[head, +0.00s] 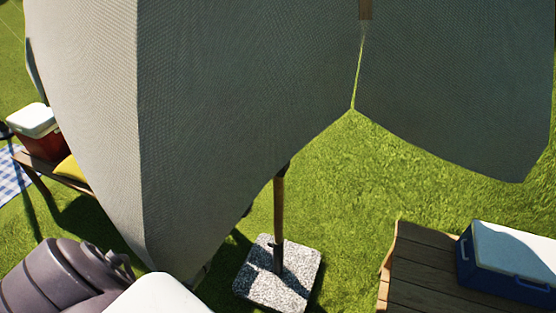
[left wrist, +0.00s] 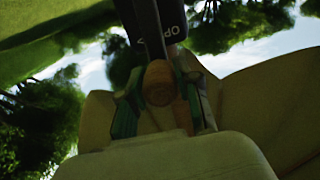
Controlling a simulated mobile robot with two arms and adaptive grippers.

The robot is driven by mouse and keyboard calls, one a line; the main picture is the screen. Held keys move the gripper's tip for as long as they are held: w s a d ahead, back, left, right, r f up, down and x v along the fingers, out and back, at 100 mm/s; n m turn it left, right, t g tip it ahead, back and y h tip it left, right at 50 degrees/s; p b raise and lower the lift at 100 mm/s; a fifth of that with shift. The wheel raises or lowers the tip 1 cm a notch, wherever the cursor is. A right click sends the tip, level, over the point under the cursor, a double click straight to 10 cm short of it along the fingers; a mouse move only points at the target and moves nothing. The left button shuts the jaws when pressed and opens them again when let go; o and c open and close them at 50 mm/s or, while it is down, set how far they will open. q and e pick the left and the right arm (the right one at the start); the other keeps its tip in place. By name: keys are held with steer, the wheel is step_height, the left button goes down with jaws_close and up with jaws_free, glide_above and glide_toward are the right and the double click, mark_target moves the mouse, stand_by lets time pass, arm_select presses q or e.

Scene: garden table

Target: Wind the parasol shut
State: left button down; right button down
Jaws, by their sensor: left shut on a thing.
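The grey parasol canopy (head: 230,110) hangs in large sloping panels across the head view, and a gap separates two panels at the right. Below it the wooden pole (head: 280,205) stands upright in a speckled stone base (head: 258,284) on the grass. In the left wrist view my left gripper (left wrist: 160,95) is shut on a round wooden crank knob (left wrist: 160,80). A dark part with partly visible lettering (left wrist: 172,15) sits just above the knob. The canopy hides this gripper in the head view. My right gripper is not in view.
A wooden table (head: 425,270) with a blue-and-white cooler (head: 510,258) stands at lower right. A red-and-white cooler (head: 36,128) and a yellow cushion (head: 70,168) are on a bench at left. A checked blanket (head: 10,180) lies beyond. Grass right of the pole is clear.

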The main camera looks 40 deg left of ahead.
arm_select(q)
steer(key=s+a+f+b, duration=0.2)
steer(key=a+f+b, duration=0.7)
steer(key=f+b, duration=0.15)
steer(key=w+d+f+b, duration=0.1)
steer(key=d+f+b, duration=0.2)
steer(key=d+f, duration=0.4)
steer(key=shift+w+d+b, duration=0.35)
steer(key=shift+d+b, duration=0.05)
steer(key=shift+d, duration=0.35)
steer(key=c, duration=0.7)
jaws_free()
steer(key=shift+r, duration=0.1)
